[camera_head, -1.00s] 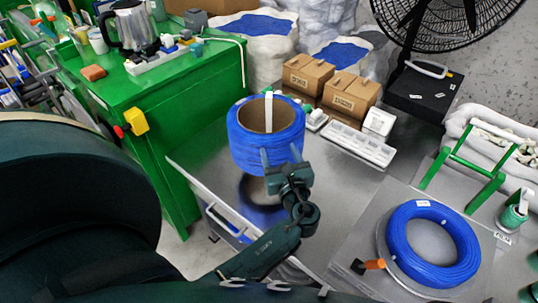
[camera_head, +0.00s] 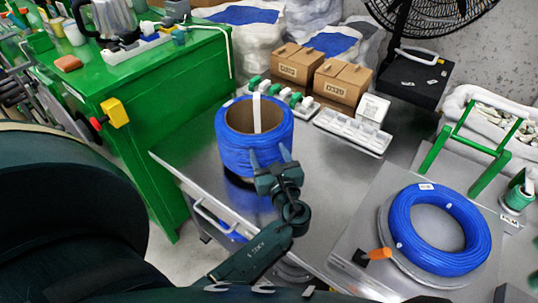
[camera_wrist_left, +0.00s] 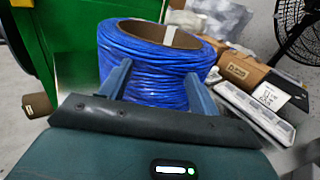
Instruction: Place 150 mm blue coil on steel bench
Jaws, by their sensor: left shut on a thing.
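A thick blue coil (camera_head: 228,150) with a brown core and a white strap stands upright over the steel bench (camera_head: 325,185), near its left part. My left gripper (camera_head: 268,156) is shut on the coil's near side. In the left wrist view the two fingers press against the blue coil (camera_wrist_left: 155,72), with its open top facing up. A dark reflection shows right below the coil; I cannot tell whether its underside touches the bench. My right gripper is not in view.
Cardboard boxes (camera_head: 342,84) and a white tray (camera_head: 350,131) lie behind the coil. A flatter blue coil (camera_head: 465,210) lies on a plate at the right, with an orange handle (camera_head: 380,253). A green cabinet (camera_head: 165,95) stands left. The bench middle is clear.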

